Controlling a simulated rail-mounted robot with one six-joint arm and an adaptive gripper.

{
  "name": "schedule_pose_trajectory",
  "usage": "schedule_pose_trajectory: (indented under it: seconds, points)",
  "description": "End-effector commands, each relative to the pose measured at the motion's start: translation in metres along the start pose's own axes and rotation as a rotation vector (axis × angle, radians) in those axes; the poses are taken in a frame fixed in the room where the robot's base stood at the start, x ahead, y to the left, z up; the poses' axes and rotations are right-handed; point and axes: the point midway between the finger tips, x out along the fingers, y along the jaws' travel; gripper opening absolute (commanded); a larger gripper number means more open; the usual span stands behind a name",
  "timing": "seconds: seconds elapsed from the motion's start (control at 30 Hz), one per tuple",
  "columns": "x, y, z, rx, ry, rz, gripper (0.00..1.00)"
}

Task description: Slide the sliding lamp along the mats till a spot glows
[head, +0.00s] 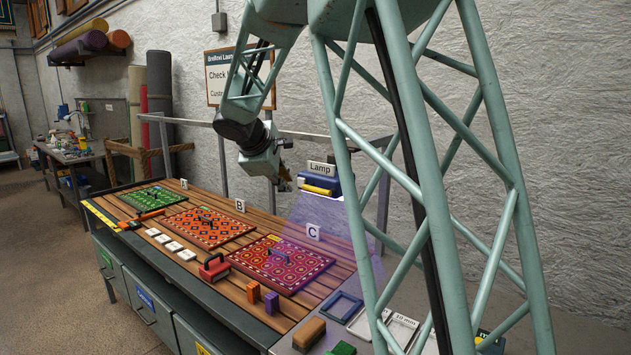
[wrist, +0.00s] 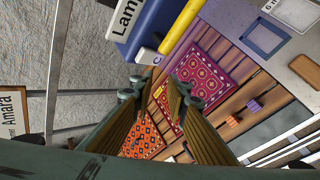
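The sliding lamp (head: 318,190) is a blue body with a yellow bar, under a "Lamp" sign at the table's back right. It also shows at the top of the wrist view (wrist: 150,22). Its violet beam falls over the magenta mat (head: 302,258) by sign C. An orange mat (head: 183,231) lies by B, and a green mat (head: 135,202) at the far left. A small yellow mark shows at the magenta mat's far left corner; I cannot tell whether it glows. My gripper (wrist: 160,88) is open and empty, apart from the lamp and left of it in the head view (head: 286,184).
A red handled block (head: 214,270), an orange block (head: 253,291) and a purple block (head: 271,303) stand along the front. Several white tiles (head: 173,246) lie before the orange mat. A blue frame (head: 330,303) and brown brush (head: 309,331) lie right. A metal rail runs behind.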

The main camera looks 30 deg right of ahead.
Motion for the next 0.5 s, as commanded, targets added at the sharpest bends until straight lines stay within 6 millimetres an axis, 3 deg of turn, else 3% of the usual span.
schedule_pose_trajectory:
  seconds: [0.5]
  points:
    - [-0.017, 0.037, 0.065, 0.195, -0.118, -0.19, 0.15]
